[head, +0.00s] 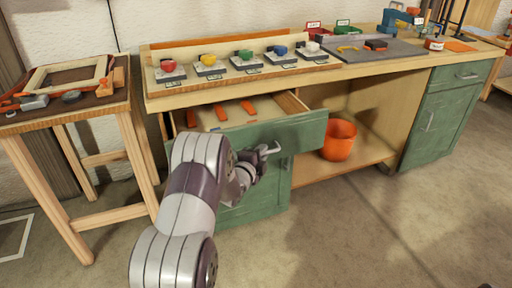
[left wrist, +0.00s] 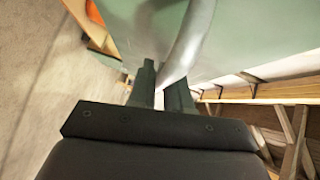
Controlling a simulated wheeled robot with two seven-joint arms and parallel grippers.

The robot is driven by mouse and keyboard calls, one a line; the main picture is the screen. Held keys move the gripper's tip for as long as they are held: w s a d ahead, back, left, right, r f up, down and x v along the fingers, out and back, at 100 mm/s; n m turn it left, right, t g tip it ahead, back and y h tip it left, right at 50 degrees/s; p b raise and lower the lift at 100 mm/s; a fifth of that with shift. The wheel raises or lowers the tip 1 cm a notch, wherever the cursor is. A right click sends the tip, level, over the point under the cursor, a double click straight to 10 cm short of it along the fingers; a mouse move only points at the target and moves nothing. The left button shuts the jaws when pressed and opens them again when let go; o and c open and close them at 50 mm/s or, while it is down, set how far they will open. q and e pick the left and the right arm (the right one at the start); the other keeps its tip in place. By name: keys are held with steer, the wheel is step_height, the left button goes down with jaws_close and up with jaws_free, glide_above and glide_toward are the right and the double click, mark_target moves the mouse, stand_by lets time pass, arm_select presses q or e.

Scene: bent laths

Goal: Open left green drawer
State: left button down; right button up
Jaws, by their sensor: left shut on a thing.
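The left green drawer (head: 308,130) stands pulled out from the workbench, with orange pieces (head: 221,112) visible inside it. Its front fills the upper part of the left wrist view (left wrist: 260,35). My left gripper (head: 262,155) is in front of the drawer front. In the left wrist view its two dark fingers (left wrist: 160,95) are shut on the metal drawer handle (left wrist: 190,45). The handle also shows in the head view (head: 271,149). My left arm hides the left part of the drawer front and part of the green cabinet below. My right gripper is not in view.
The workbench top (head: 400,62) carries a row of coloured knobs on a tray and tools. An orange bucket (head: 339,140) stands on the lower shelf. A green cabinet (head: 437,125) is at the right. A small wooden table (head: 75,108) stands at the left. The front floor is clear.

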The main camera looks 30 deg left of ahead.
arm_select(q)
steer(key=s+d, duration=0.7)
steer(key=d, duration=0.1)
steer(key=shift+s+d, duration=0.35)
steer(key=shift+d, duration=0.05)
steer(key=c, duration=1.2)
jaws_free()
steer(key=s+r+p, duration=0.1)
steer(key=s+p, duration=0.1)
steer(key=s, duration=1)
steer(key=shift+s+d+r, duration=0.25)
steer(key=shift+d+r, duration=0.15)
steer(key=shift+d, duration=0.05)
